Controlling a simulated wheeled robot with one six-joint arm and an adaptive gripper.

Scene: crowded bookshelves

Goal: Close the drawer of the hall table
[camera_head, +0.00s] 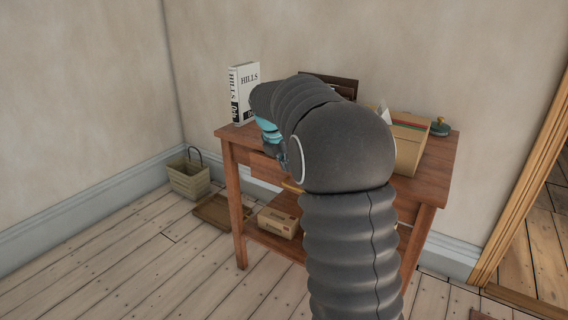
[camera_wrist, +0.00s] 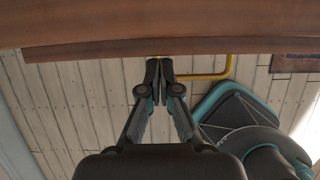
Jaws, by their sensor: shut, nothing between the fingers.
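The hall table (camera_head: 229,157) is reddish-brown wood and stands against the back wall. Its drawer (camera_head: 265,168) shows in part below the tabletop, left of my arm; the arm hides the rest, so I cannot tell how far it stands out. A brass handle (camera_head: 291,187) shows beside the arm. In the wrist view the drawer's wooden edge (camera_wrist: 90,49) crosses the top, with the brass handle (camera_wrist: 205,77) below it. My gripper (camera_wrist: 159,64) is shut and empty, its tips close to the drawer edge and the handle's left end. Contact is unclear.
On the tabletop are a book titled HILLS (camera_head: 243,92), a file box (camera_head: 408,145) and a green item (camera_head: 440,127). A cardboard box (camera_head: 279,220) sits on the lower shelf. A basket (camera_head: 188,176) stands left on the floor. Front-left floor is clear; a door frame (camera_head: 522,190) stands right.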

